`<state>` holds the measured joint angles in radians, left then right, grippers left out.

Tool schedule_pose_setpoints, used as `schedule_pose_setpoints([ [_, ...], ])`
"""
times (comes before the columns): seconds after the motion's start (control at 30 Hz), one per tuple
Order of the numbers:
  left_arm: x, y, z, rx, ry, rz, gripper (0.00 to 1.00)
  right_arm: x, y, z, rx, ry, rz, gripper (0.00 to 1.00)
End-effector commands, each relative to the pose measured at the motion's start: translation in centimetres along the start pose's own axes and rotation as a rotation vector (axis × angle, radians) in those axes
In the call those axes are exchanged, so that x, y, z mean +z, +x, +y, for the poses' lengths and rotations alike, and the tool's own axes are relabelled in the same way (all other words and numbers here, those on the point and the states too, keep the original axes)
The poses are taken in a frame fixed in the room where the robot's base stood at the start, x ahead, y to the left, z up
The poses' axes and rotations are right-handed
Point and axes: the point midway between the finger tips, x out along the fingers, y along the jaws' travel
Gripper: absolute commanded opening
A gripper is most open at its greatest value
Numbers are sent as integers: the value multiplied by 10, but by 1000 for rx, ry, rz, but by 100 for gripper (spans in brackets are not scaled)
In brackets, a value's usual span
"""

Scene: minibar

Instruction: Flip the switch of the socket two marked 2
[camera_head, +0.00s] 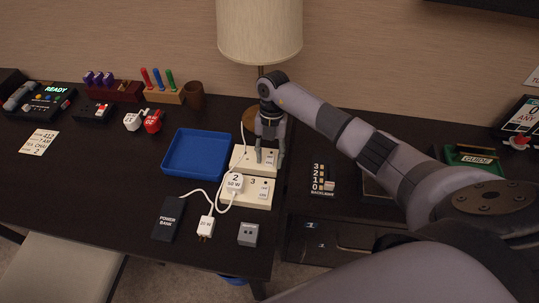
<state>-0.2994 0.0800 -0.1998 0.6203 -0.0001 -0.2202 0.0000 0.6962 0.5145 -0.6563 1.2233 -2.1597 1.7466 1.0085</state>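A cream socket strip (262,204) lies on the dark desk at the centre, with rows of sockets and small switches. A round white plug marked 2 (235,183) sits over its lower left part, with a cable. A socket marked 3, with a pale switch beside it, is to the plug's right. My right gripper (270,158) points down over the strip's upper part, its two fingers apart with nothing seen between them. It hides part of the upper sockets and switches. I cannot tell whether it touches the strip or how any switch is set. My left gripper is not in view.
A blue tray (171,170) is left of the strip. A power bank (167,220), a white charger (206,226) and a grey cube (248,233) lie in front. A lamp (260,32) stands behind my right gripper. My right arm spans the right side.

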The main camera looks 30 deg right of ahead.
Motion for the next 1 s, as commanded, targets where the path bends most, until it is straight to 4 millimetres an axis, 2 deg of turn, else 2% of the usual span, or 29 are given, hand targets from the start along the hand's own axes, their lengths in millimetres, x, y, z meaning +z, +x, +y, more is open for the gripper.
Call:
schedule_pose_setpoints([
  [0.27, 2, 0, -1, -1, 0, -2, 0, 0, -1, 0, 0, 0, -1, 42],
  [0.37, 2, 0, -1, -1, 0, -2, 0, -1, -7, 0, 2, -1, -2, 42],
  [0.8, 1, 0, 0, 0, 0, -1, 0, -21, -81, 0, 1, -1, -4, 42],
  [1.0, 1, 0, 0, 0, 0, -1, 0, -25, -96, 0, 0, -1, -2, 42],
])
